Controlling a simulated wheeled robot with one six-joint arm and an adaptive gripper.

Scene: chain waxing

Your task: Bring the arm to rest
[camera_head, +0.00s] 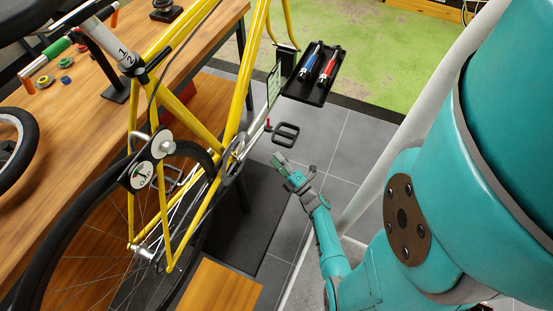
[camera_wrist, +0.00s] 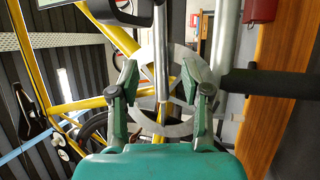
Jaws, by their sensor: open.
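My teal arm (camera_head: 330,240) reaches in from the right of the head view toward the bicycle. A silver rod (camera_wrist: 161,45) and a grey ring show in the gap beyond the fingers. I see nothing held. How far the fingers are from the bicycle parts is hard to tell.
The yellow bicycle (camera_head: 188,121) stands on the left, beside a wooden workbench (camera_head: 110,100). A wooden block (camera_head: 222,288) stands low in front.

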